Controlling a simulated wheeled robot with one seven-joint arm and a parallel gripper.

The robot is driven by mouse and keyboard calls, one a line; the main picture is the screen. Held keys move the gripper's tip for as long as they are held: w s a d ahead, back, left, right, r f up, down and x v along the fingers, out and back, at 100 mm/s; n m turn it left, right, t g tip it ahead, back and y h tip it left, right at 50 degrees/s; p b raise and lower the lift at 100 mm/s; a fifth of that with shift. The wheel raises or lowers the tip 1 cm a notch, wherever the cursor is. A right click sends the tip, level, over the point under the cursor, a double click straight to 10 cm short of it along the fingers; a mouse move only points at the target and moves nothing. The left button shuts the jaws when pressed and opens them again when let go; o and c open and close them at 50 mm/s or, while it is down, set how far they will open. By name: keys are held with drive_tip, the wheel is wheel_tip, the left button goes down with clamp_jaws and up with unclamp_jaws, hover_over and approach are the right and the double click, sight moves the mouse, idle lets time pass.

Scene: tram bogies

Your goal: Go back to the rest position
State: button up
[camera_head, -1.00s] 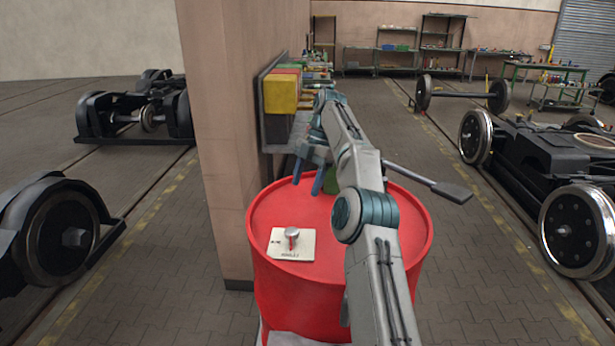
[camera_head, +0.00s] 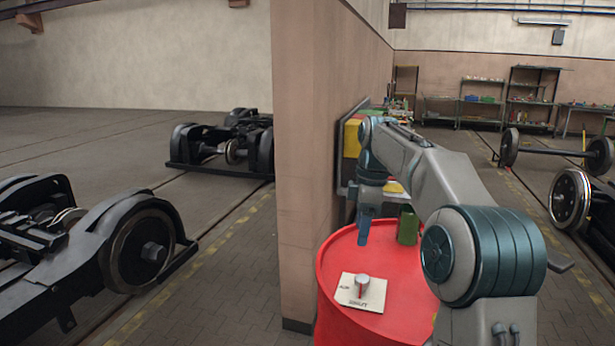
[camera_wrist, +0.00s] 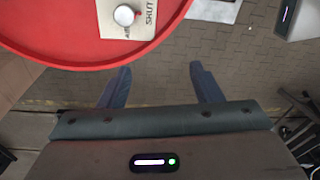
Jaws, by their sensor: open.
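My gripper (camera_wrist: 161,88) is open and empty in the wrist view, its two blue fingers apart over the paved floor beside the drum's edge. In the head view my gripper (camera_head: 364,228) hangs pointing down above the red drum (camera_head: 335,262), left of a green container (camera_head: 407,226). The red drum also shows at the top left of the wrist view (camera_wrist: 60,35). The knob also shows in the wrist view (camera_wrist: 124,15). My bent arm hides the drum's right side.
A brown pillar (camera_head: 303,180) stands just left of the drum, with yellow and other coloured bins (camera_head: 352,138) mounted on the wall behind it. Black wheeled bogies stand at the left (camera_head: 130,240) and right. Shelves (camera_head: 530,95) line the back wall. Paved floor is free between.

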drive_tip(key=s+f+m+t+b, duration=0.1)
drive_tip(key=s+f+m, duration=0.3)
drive_tip(key=s, duration=0.6)
drive_tip(key=s+d+f+m+t+b, duration=0.1)
drive_tip(key=s+f+m, duration=0.4)
drive_tip(key=s, duration=0.6)
drive_tip(key=s+d+f+m+t+h+b, duration=0.1)
drive_tip(key=s+f+m+t, duration=0.1)
drive_tip(key=s+f+m, duration=0.2)
drive_tip(key=s+m, duration=0.3)
drive_tip(key=s, duration=0.3)
drive_tip(key=shift+s+d+f+m, duration=0.2)
drive_tip(key=shift+s+f+m, duration=0.05)
drive_tip(key=shift+f+m, duration=0.1)
